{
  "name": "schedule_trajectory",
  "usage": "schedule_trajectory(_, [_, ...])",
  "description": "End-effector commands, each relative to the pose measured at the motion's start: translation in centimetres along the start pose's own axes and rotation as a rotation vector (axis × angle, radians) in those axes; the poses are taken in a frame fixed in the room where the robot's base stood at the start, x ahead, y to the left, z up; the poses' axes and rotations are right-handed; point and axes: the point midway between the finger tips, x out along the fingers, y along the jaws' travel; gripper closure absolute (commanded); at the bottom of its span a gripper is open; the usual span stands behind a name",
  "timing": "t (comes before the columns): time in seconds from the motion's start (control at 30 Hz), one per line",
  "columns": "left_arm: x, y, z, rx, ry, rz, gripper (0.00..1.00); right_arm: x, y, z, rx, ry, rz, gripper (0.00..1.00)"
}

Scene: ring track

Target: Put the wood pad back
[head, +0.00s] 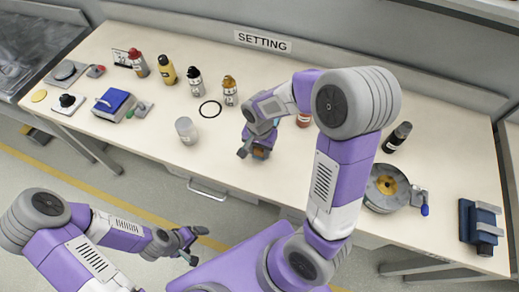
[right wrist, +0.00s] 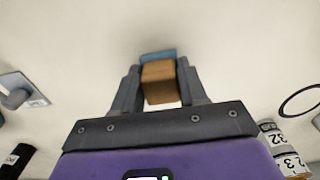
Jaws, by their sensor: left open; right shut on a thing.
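The wood pad is a brown block (right wrist: 160,84) between the two fingers of my right gripper (right wrist: 158,88) in the right wrist view. A blue-grey strip lies along its far edge; I cannot tell whether it is part of the pad. In the head view my right gripper (head: 252,149) points down over the middle of the table, and only a bit of the brown pad (head: 261,153) shows beneath it. I cannot tell whether the pad touches the table. My left gripper (head: 188,243) is open and empty, in front of the table and apart from it.
On the table (head: 235,185) a clear jar (head: 187,131), a black ring (head: 210,109) and several bottles stand left of my right gripper. A blue block device (head: 114,104) is further left. A round metal device (head: 388,187) and a blue vise-like device (head: 480,225) are on the right.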

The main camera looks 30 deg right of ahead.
Motion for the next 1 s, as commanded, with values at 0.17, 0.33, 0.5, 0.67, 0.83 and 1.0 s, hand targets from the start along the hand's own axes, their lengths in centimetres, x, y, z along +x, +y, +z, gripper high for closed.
schedule_trajectory(0.17, [-0.1,0.0,0.0,0.000,0.000,0.000,0.06,-0.1,0.0,0.0,0.000,0.001,-0.001,0.91])
schedule_trajectory(0.33, [0.2,-0.1,0.0,0.000,0.000,0.000,0.06,0.3,0.0,0.0,0.000,0.001,-0.001,0.56])
schedule_trajectory(0.5, [0.2,-0.1,0.0,0.000,0.000,0.000,0.06,0.2,0.0,0.0,0.000,0.001,0.000,0.32])
schedule_trajectory(0.67, [0.2,-0.1,0.0,0.000,0.000,0.000,0.06,0.2,0.0,0.0,0.000,0.000,0.000,0.32])
schedule_trajectory(0.83, [-0.3,0.1,0.0,0.000,0.000,0.000,0.06,-0.4,0.0,0.0,0.000,0.001,-0.001,0.32])
schedule_trajectory(1.0, [-1.4,0.5,0.1,0.000,0.000,0.000,0.06,-3.6,-0.1,-0.1,0.000,0.004,-0.006,0.32])
